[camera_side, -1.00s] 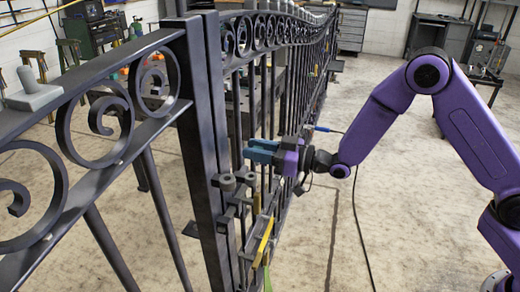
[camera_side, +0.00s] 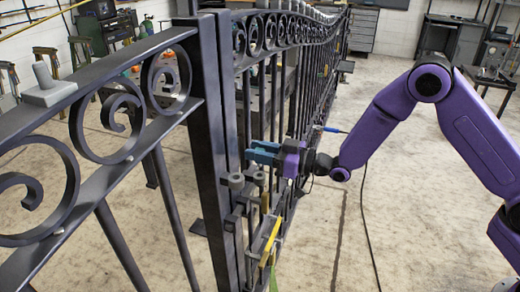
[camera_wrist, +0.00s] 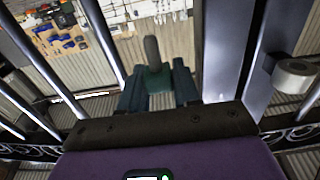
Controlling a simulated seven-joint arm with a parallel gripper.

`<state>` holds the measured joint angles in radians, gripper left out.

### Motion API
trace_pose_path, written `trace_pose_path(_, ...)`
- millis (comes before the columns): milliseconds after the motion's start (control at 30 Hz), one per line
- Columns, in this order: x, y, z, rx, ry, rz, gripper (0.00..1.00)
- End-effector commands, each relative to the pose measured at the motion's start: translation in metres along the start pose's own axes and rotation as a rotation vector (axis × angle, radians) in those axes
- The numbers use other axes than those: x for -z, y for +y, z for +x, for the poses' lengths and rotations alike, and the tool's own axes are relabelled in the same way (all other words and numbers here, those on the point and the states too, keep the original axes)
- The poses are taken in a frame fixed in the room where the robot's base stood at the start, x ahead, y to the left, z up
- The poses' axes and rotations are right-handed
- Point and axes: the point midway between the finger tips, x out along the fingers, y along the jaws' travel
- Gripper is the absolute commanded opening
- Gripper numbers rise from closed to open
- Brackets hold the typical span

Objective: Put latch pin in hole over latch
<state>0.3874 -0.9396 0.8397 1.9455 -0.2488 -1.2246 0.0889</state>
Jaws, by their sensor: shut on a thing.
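My gripper (camera_side: 262,153), purple with teal fingers, is beside the dark metal gate, near the upright posts. In the wrist view its fingers (camera_wrist: 158,80) are shut on a grey upright pin (camera_wrist: 152,50), seemingly the latch pin, with a greenish part at its base. In the side view the pin is hidden or too small to make out. A grey round knuckle (camera_side: 236,181) on the gate post lies just below and left of the fingertips. It seems to be the ring (camera_wrist: 294,74) at the right of the wrist view, apart from the pin. Whether its hole is open cannot be told.
The latch hardware with a yellow strip (camera_side: 270,236) is below my gripper. Gate bars (camera_side: 292,100) run close behind it. A grey block with a peg (camera_side: 47,88) sits on the left gate's top rail. Open floor (camera_side: 420,220) lies to the right.

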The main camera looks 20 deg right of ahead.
Motion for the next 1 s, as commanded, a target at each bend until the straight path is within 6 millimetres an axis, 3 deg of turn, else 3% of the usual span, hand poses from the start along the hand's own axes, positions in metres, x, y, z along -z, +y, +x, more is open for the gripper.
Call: trace_pose_path(1000, -0.020, 0.000, 0.000, 0.000, 0.002, 0.000, 0.00)
